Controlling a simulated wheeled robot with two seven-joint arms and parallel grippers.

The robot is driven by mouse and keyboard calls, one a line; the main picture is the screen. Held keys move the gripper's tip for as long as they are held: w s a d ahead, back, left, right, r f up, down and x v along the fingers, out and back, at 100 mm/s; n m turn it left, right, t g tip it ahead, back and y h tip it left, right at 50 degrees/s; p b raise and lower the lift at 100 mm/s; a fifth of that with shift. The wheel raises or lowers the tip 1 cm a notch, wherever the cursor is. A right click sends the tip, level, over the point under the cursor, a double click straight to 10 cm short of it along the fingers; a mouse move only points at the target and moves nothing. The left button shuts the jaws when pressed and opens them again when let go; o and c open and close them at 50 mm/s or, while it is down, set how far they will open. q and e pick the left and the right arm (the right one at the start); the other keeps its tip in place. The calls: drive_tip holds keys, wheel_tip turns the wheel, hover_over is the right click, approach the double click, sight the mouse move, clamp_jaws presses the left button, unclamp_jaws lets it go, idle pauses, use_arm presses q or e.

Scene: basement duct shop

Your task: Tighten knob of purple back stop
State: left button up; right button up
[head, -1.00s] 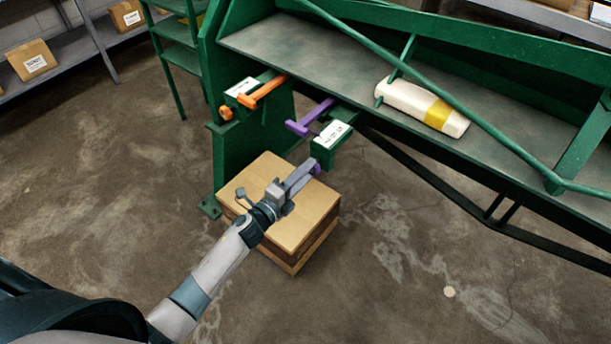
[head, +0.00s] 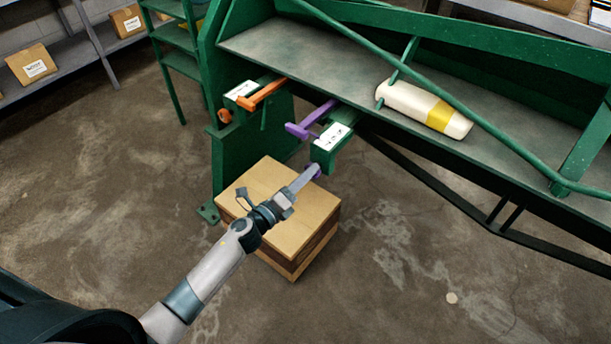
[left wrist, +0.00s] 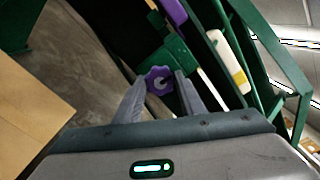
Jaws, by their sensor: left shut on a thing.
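The purple back stop (head: 312,122) sits on a green bracket (head: 331,146) with a white label, at the front edge of the green machine. Its purple knob (left wrist: 159,80) shows in the left wrist view between my two fingers, below the bracket. In the head view only a bit of the knob (head: 316,172) shows past the fingertips. My left gripper (head: 309,174) is shut on the knob; it also shows in the left wrist view (left wrist: 160,88). My right gripper is not in view.
An orange back stop (head: 262,93) with an orange knob (head: 225,115) sits to the left. A wooden box stack (head: 285,205) stands under my left gripper. A white and yellow bottle (head: 424,108) lies on the machine's bed (head: 310,56). The floor at right is clear.

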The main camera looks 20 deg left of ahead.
use_arm(q)
drive_tip(key=shift+f, duration=0.1)
drive_tip(key=o, duration=1)
drive_tip(key=shift+o, duration=0.2)
drive_tip(key=shift+s, duration=0.1)
drive_tip(key=b+v, duration=0.3)
drive_tip(key=v, duration=1.4)
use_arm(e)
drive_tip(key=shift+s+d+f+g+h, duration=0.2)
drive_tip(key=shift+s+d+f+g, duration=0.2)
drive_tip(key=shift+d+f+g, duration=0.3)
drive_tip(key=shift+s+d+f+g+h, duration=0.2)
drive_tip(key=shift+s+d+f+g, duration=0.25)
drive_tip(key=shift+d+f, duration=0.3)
use_arm(q)
drive_tip(key=shift+s+a, duration=0.1)
